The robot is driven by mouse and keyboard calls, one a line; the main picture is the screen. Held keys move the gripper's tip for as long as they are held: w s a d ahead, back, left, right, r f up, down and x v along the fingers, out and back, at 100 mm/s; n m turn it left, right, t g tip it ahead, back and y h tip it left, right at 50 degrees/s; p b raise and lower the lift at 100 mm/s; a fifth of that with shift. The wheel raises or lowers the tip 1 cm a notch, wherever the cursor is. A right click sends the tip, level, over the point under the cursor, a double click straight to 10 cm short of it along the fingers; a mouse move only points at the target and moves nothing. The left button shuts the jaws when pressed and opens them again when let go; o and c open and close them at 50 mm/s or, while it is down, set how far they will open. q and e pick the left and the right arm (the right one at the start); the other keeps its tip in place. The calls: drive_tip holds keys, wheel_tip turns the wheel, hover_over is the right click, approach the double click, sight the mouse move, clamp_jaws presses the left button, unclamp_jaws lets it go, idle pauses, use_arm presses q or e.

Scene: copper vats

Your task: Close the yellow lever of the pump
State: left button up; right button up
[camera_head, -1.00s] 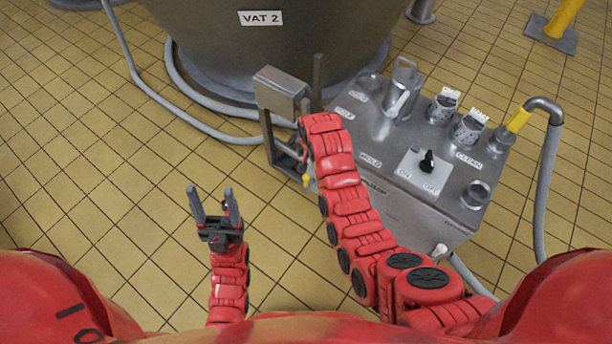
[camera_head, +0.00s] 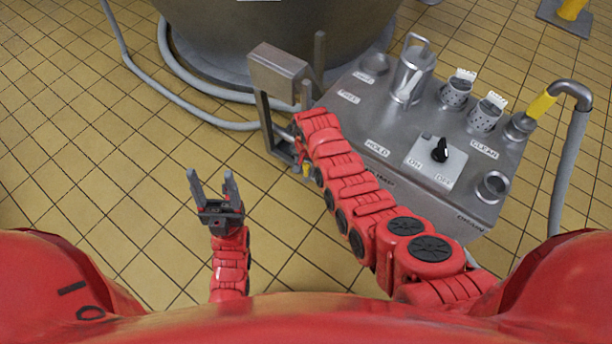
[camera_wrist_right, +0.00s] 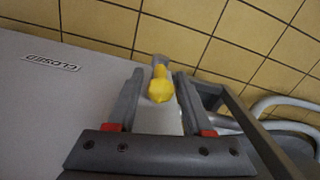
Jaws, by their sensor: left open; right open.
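The pump (camera_head: 410,135) is a grey metal unit at the right of the head view. Its yellow lever (camera_head: 306,169) shows only as a small yellow bit beside my right arm's end. In the right wrist view the lever's yellow knob (camera_wrist_right: 160,88) is between the two fingers of my right gripper (camera_wrist_right: 158,78), with gaps on both sides. That gripper is open; in the head view my own arm mostly hides it. A label reading CLOSED (camera_wrist_right: 52,63) is on the grey surface to the left. My left gripper (camera_head: 212,182) is open and empty above the floor.
A large metal vat (camera_head: 270,40) stands behind the pump. A grey hose (camera_head: 185,108) runs along the floor at left, and another (camera_head: 568,165) hangs at the pump's right. A metal box on a post (camera_head: 279,72) rises near my right arm.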

sight(306, 175)
drive_tip(key=shift+f+b, duration=0.8)
drive_tip(key=shift+f, duration=1.35)
drive_tip(key=shift+c, duration=0.3)
clamp_jaws()
